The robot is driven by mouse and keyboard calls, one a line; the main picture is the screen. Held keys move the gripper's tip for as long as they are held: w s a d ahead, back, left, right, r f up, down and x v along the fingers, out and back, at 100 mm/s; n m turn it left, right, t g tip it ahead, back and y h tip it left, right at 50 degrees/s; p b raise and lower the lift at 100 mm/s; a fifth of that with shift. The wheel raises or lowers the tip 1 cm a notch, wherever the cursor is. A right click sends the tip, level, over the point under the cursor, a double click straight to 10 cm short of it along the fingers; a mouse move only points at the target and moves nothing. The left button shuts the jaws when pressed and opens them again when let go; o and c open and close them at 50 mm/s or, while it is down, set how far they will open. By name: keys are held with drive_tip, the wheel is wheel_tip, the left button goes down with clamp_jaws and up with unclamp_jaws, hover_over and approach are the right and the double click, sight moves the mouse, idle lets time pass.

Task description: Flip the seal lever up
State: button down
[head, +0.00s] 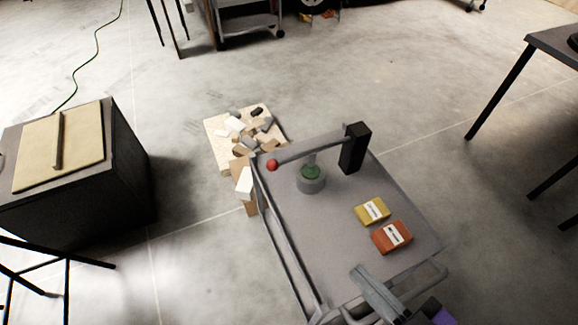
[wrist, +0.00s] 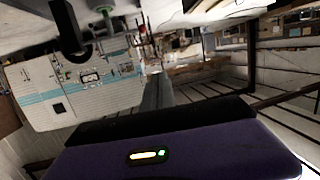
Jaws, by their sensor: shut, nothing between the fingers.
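The seal lever (head: 318,150) is a grey bar with a red ball knob (head: 272,165) at its left end. It runs nearly level from a black upright post (head: 355,148) at the back of the grey cart top. Below the bar stands a grey round base with a green top (head: 311,179). My gripper (head: 362,272) is at the cart's near edge, well apart from the lever, with its grey fingers together and empty. The shut fingers also show in the wrist view (wrist: 157,92). A black shape hangs at the top left there; I cannot tell whether it is the post.
A yellow box (head: 373,211) and an orange box (head: 392,237) lie on the cart top (head: 320,235), between my gripper and the lever. A board with loose blocks (head: 220,122) is on the floor behind the cart. A dark cabinet (head: 80,190) stands at left.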

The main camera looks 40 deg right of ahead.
drive_tip(key=w+d+f+m+h+b, duration=0.1)
drive_tip(key=w+d+f+m, duration=0.3)
drive_tip(key=w+f+m, duration=0.6)
drive_tip(key=w+d+f+m+t+h+b, duration=0.1)
drive_tip(key=w+d+f+m, duration=0.3)
drive_tip(key=w+f+m, duration=0.7)
drive_tip(key=w+m+h, duration=0.1)
drive_tip(key=w+m, duration=0.6)
drive_tip(key=m, duration=0.4)
drive_tip(key=shift+w+f+t+h+b, duration=0.2)
drive_tip(key=shift+t+h+b, duration=0.1)
drive_tip(key=shift+b, duration=0.1)
